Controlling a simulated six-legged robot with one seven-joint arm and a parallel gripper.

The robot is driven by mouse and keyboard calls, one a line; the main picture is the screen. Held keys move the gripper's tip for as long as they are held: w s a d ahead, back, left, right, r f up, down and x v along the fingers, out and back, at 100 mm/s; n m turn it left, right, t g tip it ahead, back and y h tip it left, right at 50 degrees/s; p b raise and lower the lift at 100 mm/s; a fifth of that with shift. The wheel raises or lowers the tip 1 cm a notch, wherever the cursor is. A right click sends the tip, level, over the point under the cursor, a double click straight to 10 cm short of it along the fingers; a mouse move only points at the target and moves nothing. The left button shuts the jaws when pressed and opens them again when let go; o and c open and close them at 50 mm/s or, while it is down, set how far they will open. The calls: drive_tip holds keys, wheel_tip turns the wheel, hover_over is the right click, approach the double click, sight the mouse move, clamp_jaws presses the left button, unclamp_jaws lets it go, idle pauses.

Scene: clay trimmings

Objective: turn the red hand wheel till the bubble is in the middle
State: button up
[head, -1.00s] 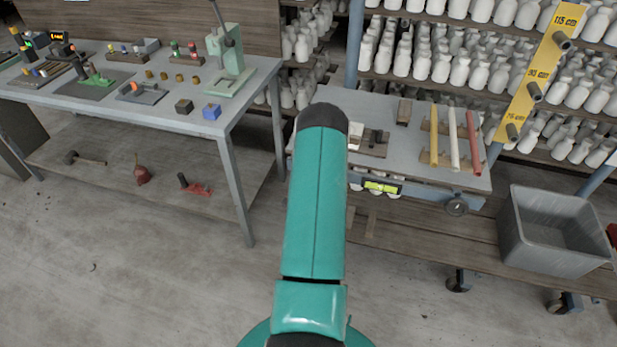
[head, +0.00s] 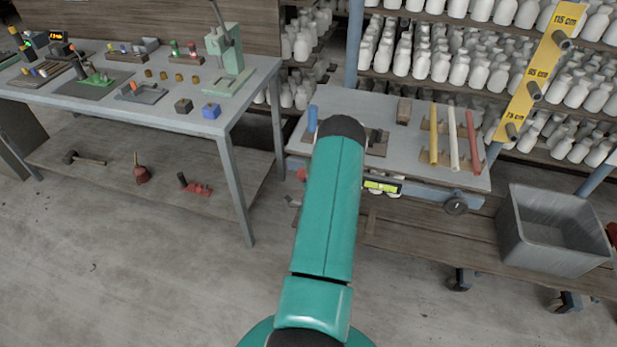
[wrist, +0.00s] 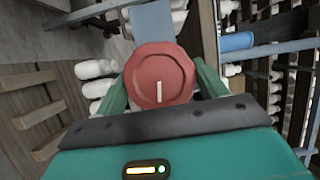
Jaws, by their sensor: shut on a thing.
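The red hand wheel (wrist: 160,75) fills the middle of the wrist view, with a pale line on its face pointing nearly straight up and down. My gripper (wrist: 161,88) is shut on it, one green finger on each side. In the head view a small part of the red wheel (head: 302,174) shows at the left end of the bench, beside my arm. The spirit level (head: 382,186) with a yellow-green vial sits on the bench's front edge, right of my arm. The bubble is too small to place surely.
A blue upright cylinder (head: 312,118) stands on the grey bench top (head: 400,150) by my arm. Yellow, white and red rods lie at its right. A grey bin (head: 555,230) stands further right, and a tool table (head: 150,115) at left.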

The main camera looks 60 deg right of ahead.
drive_tip(key=o, duration=1)
drive_tip(key=shift+c, duration=0.2)
drive_tip(key=v, duration=1.3)
drive_tip(key=shift+a, duration=0.4)
drive_tip(key=shift+s+r, duration=0.1)
